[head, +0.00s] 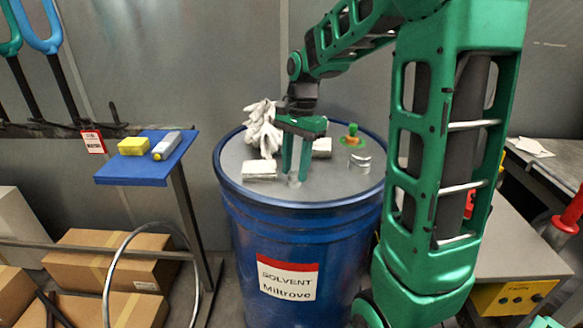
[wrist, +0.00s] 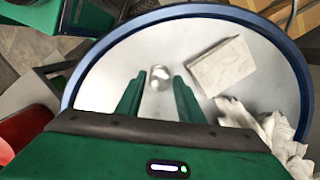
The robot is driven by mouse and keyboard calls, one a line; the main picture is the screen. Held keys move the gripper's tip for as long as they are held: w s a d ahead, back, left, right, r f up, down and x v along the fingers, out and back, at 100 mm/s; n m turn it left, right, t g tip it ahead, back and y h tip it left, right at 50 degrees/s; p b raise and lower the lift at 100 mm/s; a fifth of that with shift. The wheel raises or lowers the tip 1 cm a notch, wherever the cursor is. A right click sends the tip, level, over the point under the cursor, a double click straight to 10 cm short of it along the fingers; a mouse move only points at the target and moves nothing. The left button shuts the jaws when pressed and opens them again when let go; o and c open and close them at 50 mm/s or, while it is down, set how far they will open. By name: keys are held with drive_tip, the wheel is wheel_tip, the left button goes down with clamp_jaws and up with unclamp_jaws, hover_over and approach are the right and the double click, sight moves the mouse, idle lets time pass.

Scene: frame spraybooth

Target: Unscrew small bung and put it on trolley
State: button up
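A blue drum (head: 290,250) labelled SOLVENT has a grey lid (head: 230,155). The small silvery bung (head: 295,182) sits upright in the lid near its front edge, partly hidden by my fingers in the head view. In the wrist view the bung (wrist: 160,77) lies between my fingertips with a gap on each side. My gripper (head: 296,177) points down, open and empty, its fingertips close to the lid; it also shows in the wrist view (wrist: 157,82). A blue-topped stand (head: 125,172), which looks like the trolley, is left of the drum.
White gloves (head: 262,128), a pale block (head: 260,171), a larger silvery cap (head: 359,162) and a green-and-orange fitting (head: 352,138) are on the lid. A yellow sponge (head: 133,146) and a bottle (head: 166,146) occupy the trolley's back; its front is free.

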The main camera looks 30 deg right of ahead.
drive_tip(key=m, duration=0.4)
drive_tip(key=shift+t, duration=0.3)
drive_tip(key=m, duration=0.4)
drive_tip(key=shift+s+m, duration=0.1)
drive_tip(key=shift+m, duration=0.3)
drive_tip(key=m, duration=0.4)
drive_tip(key=shift+a+m+t+h, duration=0.1)
drive_tip(key=shift+m+t+h, duration=0.2)
drive_tip(key=shift+t, duration=0.1)
drive_tip(key=m, duration=0.3)
drive_tip(key=shift+s+m, duration=0.1)
drive_tip(key=shift+m, duration=0.3)
drive_tip(key=c, duration=0.7)
drive_tip(key=shift+n, duration=2.4)
